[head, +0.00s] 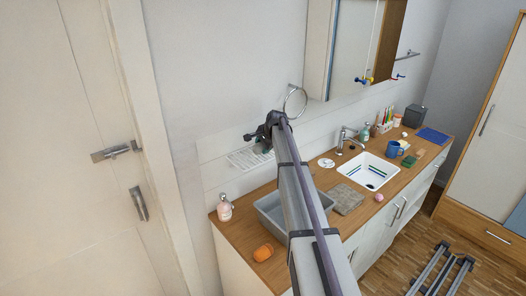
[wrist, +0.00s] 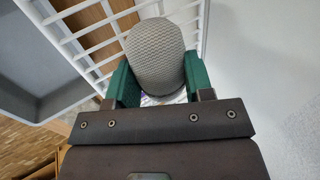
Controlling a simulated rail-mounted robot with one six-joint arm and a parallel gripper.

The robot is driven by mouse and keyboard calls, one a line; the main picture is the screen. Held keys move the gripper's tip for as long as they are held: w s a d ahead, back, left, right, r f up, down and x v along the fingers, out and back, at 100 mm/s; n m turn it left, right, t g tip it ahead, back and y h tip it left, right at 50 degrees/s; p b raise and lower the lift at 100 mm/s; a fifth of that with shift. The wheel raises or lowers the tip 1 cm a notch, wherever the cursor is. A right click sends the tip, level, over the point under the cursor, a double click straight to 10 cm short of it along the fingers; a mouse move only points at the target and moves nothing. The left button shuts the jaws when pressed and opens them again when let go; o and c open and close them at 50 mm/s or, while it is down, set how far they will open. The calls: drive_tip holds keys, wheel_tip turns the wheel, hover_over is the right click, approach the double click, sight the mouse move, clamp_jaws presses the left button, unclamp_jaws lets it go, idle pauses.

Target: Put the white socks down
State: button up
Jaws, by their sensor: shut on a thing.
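A rounded, pale grey-white knitted bundle, which looks like the white socks (wrist: 158,48), sits between the green fingers of my gripper (wrist: 160,80) in the wrist view. My gripper is shut on it. The bundle is in front of a white wire rack (wrist: 98,42); I cannot tell whether they touch. In the head view my gripper (head: 266,146) is at the wall beside the white rack (head: 243,160), above the back of the counter. The socks are not clearly visible there, and my arm hides part of the scene.
A grey basin (head: 268,205) stands on the wooden counter (head: 236,232) below my arm. A pink bottle (head: 225,208) and an orange object (head: 263,252) are near it. A towel ring (head: 296,102) hangs close to my gripper. A folded grey cloth (head: 345,198) lies before the sink (head: 362,165).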

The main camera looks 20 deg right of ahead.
drive_tip(key=o, duration=0.6)
drive_tip(key=shift+o, duration=0.2)
drive_tip(key=shift+r+p, duration=0.3)
drive_tip(key=shift+r, duration=0.1)
drive_tip(key=p+v, duration=1)
drive_tip(key=v, duration=0.1)
drive_tip(key=shift+s, duration=0.2)
drive_tip(key=s+a+f+n+g, duration=0.1)
drive_tip(key=s+a+n+g, duration=0.4)
drive_tip(key=s+a, duration=1.2)
drive_tip(key=s+a+n+h, duration=0.1)
drive_tip(key=s+a+n, duration=0.4)
drive_tip(key=s, duration=0.6)
drive_tip(key=s+a+n, duration=0.5)
drive_tip(key=s, duration=0.6)
wheel_tip(320, 180, down, 22)
drive_tip(key=b, duration=2)
drive_tip(key=shift+r+g+b, duration=0.25)
drive_tip(key=shift+g+b, duration=0.05)
drive_tip(key=shift+b, duration=0.1)
